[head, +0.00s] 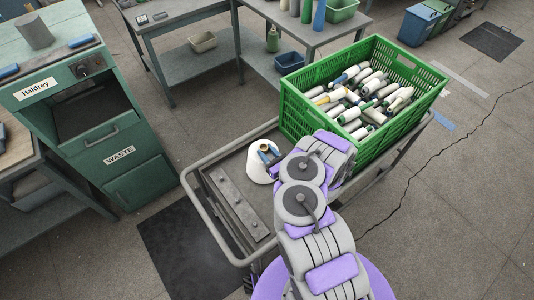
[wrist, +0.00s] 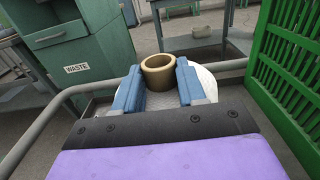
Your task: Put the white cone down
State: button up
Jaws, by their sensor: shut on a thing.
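The white cone (head: 258,169) is upright at the grey cart's tray (head: 216,181), left of the green crate, with its brown tube top showing. In the wrist view the white cone (wrist: 207,80) shows behind the blue fingers, its tan tube end (wrist: 158,72) between them. My gripper (head: 268,153) is shut on the cone's top; its blue fingers (wrist: 157,84) stand on either side of the tube. I cannot tell whether the cone's base touches the tray, since my arm and fingers hide part of it.
A green crate (head: 322,118) full of several bobbins stands on the cart, right of the cone. A metal bar with knobs (head: 240,205) lies at the tray's left. The cart's raised rail (head: 200,210) runs round the tray. A green WASTE cabinet (head: 130,185) stands to the left.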

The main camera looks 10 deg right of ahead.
jog(key=o, duration=1.2)
jog(key=shift+c, duration=0.2)
